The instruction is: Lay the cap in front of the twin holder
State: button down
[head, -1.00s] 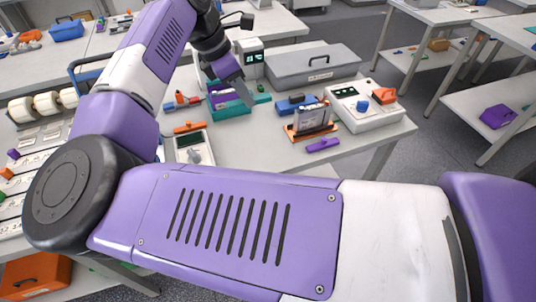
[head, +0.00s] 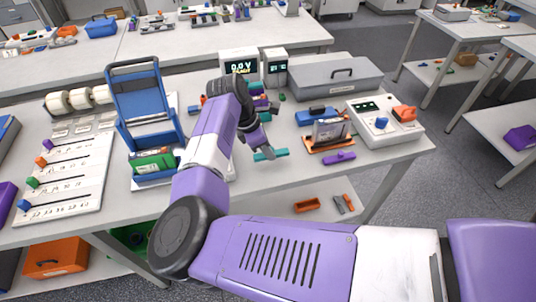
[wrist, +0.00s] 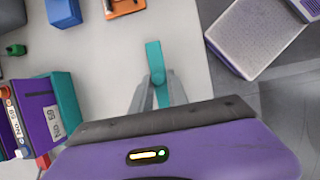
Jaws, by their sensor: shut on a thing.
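The cap, a slim teal bar (head: 271,154), is between the fingers of my gripper (head: 262,150), low over the pale tabletop in front of the instruments. In the wrist view the cap (wrist: 156,68) stands out beyond the fingertips of my gripper (wrist: 158,82), which are shut on it. I cannot tell if it touches the table. The twin holder looks to be the teal holder (wrist: 67,103) with purple packs at the left of the wrist view, cut off by the frame. In the head view my arm partly hides that area.
A blue stand (head: 140,92) with a green pack is left of my arm. An orange tray (head: 322,146), a purple piece (head: 340,158) and a white box (head: 372,128) are to the right. A grey case (head: 335,76) is behind. The table's front edge is close.

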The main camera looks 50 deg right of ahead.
aim_at(268, 163)
jog(key=shift+f, duration=1.5)
jog(key=shift+f, duration=0.1)
jog(key=shift+f, duration=0.1)
jog(key=c, duration=1.3)
grip_release()
jog(key=shift+r, duration=0.2)
